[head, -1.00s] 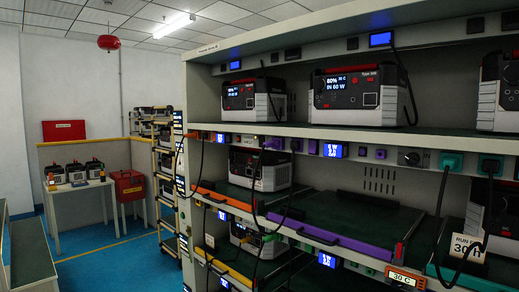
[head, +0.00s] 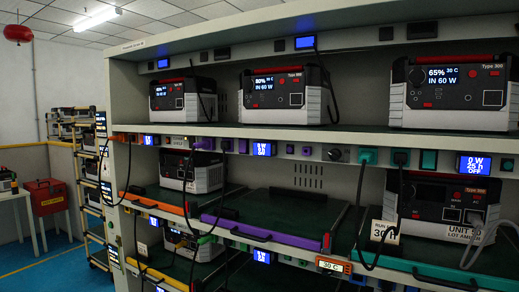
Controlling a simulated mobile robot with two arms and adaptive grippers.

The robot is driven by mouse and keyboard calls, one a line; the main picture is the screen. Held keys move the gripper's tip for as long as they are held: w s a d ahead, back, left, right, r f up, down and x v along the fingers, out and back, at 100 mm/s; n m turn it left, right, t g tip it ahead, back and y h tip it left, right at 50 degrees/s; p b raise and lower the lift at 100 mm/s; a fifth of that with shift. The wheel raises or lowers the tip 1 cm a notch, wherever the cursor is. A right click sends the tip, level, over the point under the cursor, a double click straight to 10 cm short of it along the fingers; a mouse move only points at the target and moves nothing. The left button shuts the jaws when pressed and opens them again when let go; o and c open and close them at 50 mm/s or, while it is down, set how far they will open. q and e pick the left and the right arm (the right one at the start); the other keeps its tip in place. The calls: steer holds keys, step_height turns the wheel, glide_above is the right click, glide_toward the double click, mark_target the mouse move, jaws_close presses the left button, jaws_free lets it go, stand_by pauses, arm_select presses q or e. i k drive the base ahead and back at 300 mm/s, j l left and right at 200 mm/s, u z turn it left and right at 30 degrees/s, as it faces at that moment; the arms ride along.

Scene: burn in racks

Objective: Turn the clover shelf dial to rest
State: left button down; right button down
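A round dial (head: 334,154) with a dark knob and pale ring sits on the front rail below the upper shelf, right of a small purple plug. I cannot read its setting. I cannot tell which shelf is clover; a teal tray front (head: 425,274) shows at lower right and a small green plug (head: 206,239) lower left of centre. A blue display (head: 474,165) at the right reads 0 W, 25 h, OFF. Another display (head: 262,148) left of the dial reads 0 W and OFF. Neither of my grippers is in view.
Power stations (head: 285,95) stand on the upper shelf, with more below. Black cables hang in front of the rails. Orange (head: 152,203) and purple (head: 250,232) tray fronts stick out. A red cabinet (head: 45,197) and open blue floor are at far left.

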mark_target(335, 154)
steer(key=z, duration=0.55)
steer(key=i+j+z, duration=0.15)
steer(key=j+z, duration=0.15)
steer(key=z, duration=0.15)
steer(key=j+z, duration=0.4)
steer(key=i+j+z, duration=0.1)
steer(key=j+z, duration=0.15)
steer(key=z, duration=0.2)
steer(key=j+z, duration=0.45)
steer(key=l, duration=0.1)
